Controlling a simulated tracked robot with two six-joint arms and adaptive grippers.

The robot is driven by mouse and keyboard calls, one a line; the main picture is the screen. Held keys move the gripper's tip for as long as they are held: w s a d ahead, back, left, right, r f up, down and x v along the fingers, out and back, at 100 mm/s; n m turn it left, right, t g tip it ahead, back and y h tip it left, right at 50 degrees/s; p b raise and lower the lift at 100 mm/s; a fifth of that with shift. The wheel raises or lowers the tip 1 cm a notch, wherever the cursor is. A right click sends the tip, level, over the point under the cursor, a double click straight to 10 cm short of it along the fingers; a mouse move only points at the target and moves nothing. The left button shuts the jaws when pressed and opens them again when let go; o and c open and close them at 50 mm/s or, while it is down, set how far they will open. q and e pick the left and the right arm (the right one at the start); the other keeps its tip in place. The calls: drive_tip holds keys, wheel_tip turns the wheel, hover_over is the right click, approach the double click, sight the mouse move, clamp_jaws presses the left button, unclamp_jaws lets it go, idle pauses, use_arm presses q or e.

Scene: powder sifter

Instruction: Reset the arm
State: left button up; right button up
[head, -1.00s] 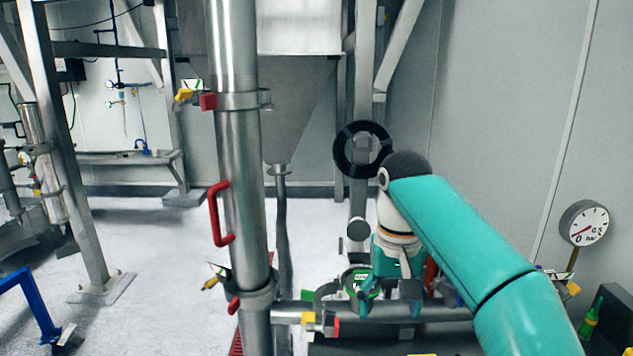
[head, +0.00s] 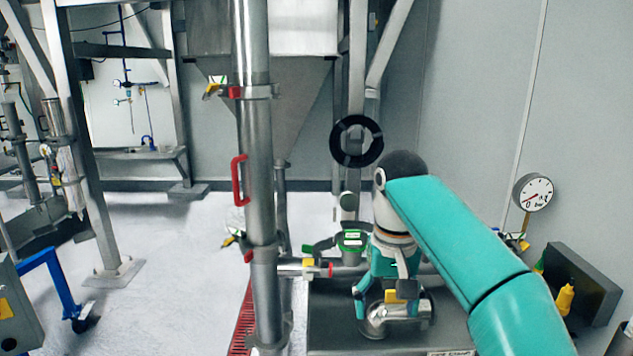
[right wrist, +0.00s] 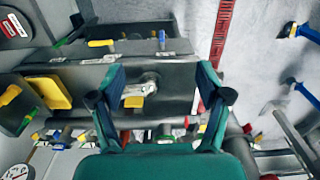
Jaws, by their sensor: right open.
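My right arm, teal with a dark elbow, reaches in from the lower right of the head view. Its gripper (head: 385,292) hangs downward over a grey bench (head: 335,328), in front of a short metal fitting (head: 388,318). In the right wrist view my right gripper (right wrist: 162,82) is open, its two teal fingers spread apart with nothing held between them. A metal fitting (right wrist: 149,80) shows beyond the fingers; the view does not tell how far below it lies. My left gripper is in neither view.
A steel vertical pipe (head: 258,150) with a red handle (head: 239,180) stands left of my arm. A pressure gauge (head: 533,192) and a dark panel (head: 582,282) are at the right. A blue frame (head: 55,285) stands at the left. White floor (head: 165,245) is clear between.

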wheel_tip(320, 180, down, 33)
drive_tip(key=s+a+n+y, duration=0.1)
drive_tip(key=y, duration=0.2)
drive_tip(key=s+f+m, duration=0.1)
drive_tip(key=s+f, duration=0.3)
drive_tip(key=s, duration=0.3)
drive_tip(key=s+d+f+m, duration=0.1)
drive_tip(key=s+f, duration=0.4)
drive_tip(key=s, duration=0.3)
drive_tip(key=s+f+m+y, duration=0.1)
drive_tip(key=s+f, duration=0.4)
drive_tip(key=s, duration=0.3)
drive_tip(key=shift+d+t, duration=0.3)
